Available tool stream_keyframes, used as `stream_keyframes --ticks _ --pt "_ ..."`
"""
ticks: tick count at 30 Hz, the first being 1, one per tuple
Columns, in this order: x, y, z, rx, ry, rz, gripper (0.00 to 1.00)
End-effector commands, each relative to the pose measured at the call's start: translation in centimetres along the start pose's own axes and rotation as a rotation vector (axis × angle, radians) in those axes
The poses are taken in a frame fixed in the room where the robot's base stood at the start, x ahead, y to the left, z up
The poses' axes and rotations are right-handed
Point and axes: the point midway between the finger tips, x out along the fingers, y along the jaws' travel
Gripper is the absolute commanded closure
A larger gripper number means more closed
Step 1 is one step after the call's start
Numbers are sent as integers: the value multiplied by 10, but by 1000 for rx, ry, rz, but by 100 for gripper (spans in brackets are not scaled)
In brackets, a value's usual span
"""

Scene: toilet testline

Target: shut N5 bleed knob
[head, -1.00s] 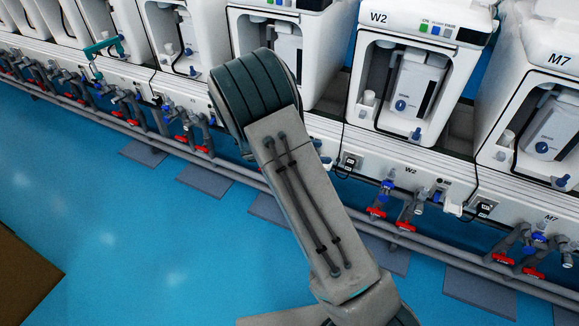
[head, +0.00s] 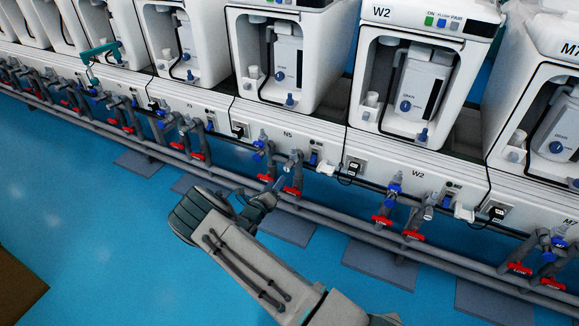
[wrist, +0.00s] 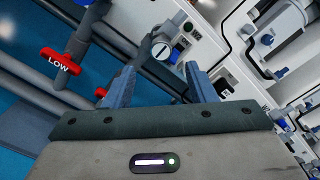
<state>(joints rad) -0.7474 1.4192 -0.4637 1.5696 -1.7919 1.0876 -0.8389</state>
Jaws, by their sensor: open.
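The N5 station's panel (head: 287,134) is in the middle of the head view, with blue knobs, grey fittings and red handles below its label. My gripper (wrist: 160,68) is open, its two blue-grey fingers pointing at a round grey knob (wrist: 161,49) with a dark slot mark. This knob lies just beyond the fingertips, roughly between them, with nothing gripped. It appears to be the N5 bleed knob; its label cannot be read. In the head view my gripper (head: 282,180) is small beside the N5 pipes, partly overlapping them, so contact cannot be told.
A red LOW handle (wrist: 60,61) on a grey pipe is left of my fingers. A blue switch (head: 313,158) and a black socket box (head: 354,167) are right of the N5 fittings. A grey pipe rail runs along the front. Blue floor (head: 100,210) is open at left.

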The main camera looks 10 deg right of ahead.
Motion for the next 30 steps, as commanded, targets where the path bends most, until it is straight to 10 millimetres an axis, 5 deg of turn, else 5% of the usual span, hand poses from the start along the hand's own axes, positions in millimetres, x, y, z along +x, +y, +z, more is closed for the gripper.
stream_keyframes --ticks 15,30 --pt "102 0 -2 3 3 -3 49" --pt "120 -1 -1 2 4 -2 49"
